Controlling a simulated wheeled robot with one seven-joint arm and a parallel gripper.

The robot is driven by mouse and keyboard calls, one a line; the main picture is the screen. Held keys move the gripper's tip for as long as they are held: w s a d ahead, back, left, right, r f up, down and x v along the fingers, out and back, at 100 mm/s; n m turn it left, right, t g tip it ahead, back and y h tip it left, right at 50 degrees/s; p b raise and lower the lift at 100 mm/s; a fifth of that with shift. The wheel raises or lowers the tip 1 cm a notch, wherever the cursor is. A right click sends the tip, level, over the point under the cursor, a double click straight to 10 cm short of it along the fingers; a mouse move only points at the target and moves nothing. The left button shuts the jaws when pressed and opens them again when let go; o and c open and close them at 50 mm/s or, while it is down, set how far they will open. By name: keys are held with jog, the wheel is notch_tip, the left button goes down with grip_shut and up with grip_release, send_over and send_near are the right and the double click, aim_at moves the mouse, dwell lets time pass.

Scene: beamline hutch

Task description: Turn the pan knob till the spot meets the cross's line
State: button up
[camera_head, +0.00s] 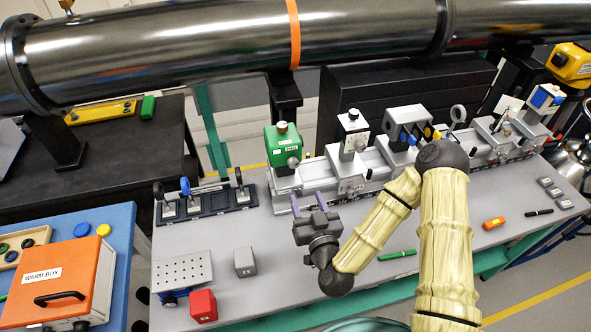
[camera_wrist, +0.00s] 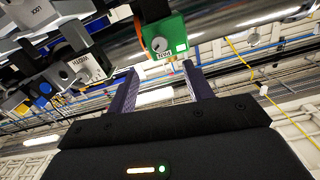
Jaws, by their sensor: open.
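A green box (camera_head: 281,146) with a white label reading PAN stands at the left end of the grey rail on the bench. The pan knob (camera_head: 293,162), small and grey, sits on its front face. In the wrist view the green box (camera_wrist: 166,38) and its round grey knob (camera_wrist: 158,44) show just beyond the fingertips. My gripper (camera_head: 308,201) is open and empty, in front of the box and apart from the knob. Its two purple fingers also show in the wrist view (camera_wrist: 160,70). I cannot make out the spot or the cross in either view.
Other grey units (camera_head: 352,134) stand along the rail to the right. A black tray of lens holders (camera_head: 207,201) lies left. A grey block (camera_head: 245,262), a red cube (camera_head: 203,306) and a green pen (camera_head: 397,255) lie in front. A thick pipe (camera_head: 180,45) crosses overhead.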

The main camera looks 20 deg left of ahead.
aim_at(295, 165)
jog(key=p+x, duration=0.1)
jog(key=x, duration=0.2)
jog(key=p+x, duration=0.1)
jog(key=x, duration=0.3)
jog(key=p+x, duration=0.1)
jog(key=x, duration=0.3)
jog(key=shift+w+r+p, duration=0.25)
jog(key=shift+w+p, duration=0.05)
jog(key=shift+w+a, duration=0.3)
jog(key=shift+w, duration=0.15)
jog(key=shift+f, duration=0.1)
jog(key=c, duration=1)
